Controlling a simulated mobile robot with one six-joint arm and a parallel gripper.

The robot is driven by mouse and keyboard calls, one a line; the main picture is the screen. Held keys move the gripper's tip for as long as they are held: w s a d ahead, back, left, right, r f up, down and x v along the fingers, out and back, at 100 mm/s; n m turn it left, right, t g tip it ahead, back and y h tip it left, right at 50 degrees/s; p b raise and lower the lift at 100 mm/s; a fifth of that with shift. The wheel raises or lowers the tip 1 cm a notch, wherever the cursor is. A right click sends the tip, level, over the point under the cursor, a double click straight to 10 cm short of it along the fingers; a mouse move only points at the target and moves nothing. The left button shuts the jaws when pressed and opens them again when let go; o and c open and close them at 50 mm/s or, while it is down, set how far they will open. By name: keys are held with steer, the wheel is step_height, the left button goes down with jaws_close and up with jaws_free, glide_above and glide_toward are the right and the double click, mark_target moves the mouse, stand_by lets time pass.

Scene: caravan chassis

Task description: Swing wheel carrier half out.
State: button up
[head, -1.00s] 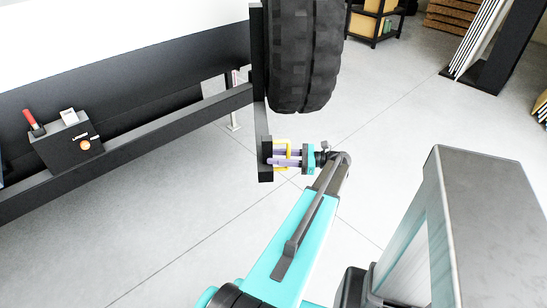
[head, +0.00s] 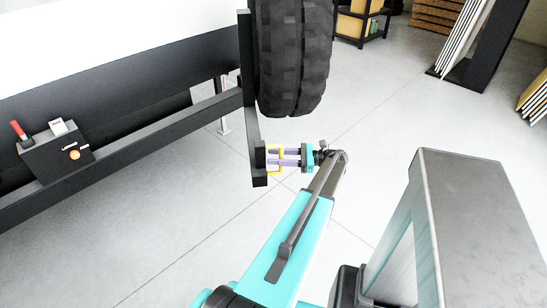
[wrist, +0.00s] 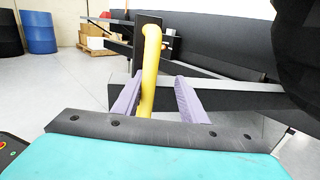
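The wheel carrier (head: 252,120) is a black upright bar bearing a big dark tyre (head: 292,55) at the rear of the chassis. A yellow handle (head: 273,158) sits on the black plate (head: 259,165) at its lower end. My gripper (head: 284,158) reaches the handle from the right. In the wrist view the yellow handle (wrist: 150,70) rises between my two purple fingers (wrist: 157,97). The left finger is close to it, and a gap shows on the right side. The fingers stand apart. Contact with the handle cannot be told.
A black chassis beam (head: 150,125) runs along the left, with a small control box (head: 57,150) with a red lever. A shelf (head: 362,22) and a panel rack (head: 475,40) stand at the back right. Open grey floor (head: 380,100) lies right of the tyre.

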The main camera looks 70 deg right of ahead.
steer(key=shift+o, duration=0.2)
steer(key=shift+s+d+r+p, duration=0.1)
steer(key=shift+s+d+p, duration=0.25)
steer(key=shift+d, duration=0.35)
steer(key=shift+s+d+r+p, duration=0.1)
steer(key=shift+s+d+p, duration=0.1)
steer(key=shift+s+d, duration=0.35)
steer(key=o, duration=0.4)
steer(key=shift+s+d+p, duration=0.2)
steer(key=shift+d, duration=0.3)
steer(key=shift+s+d+p, duration=0.15)
steer(key=shift+s+d, duration=0.05)
steer(key=shift+d, duration=0.25)
steer(key=shift+r+p, duration=0.15)
steer(key=shift+p, duration=0.25)
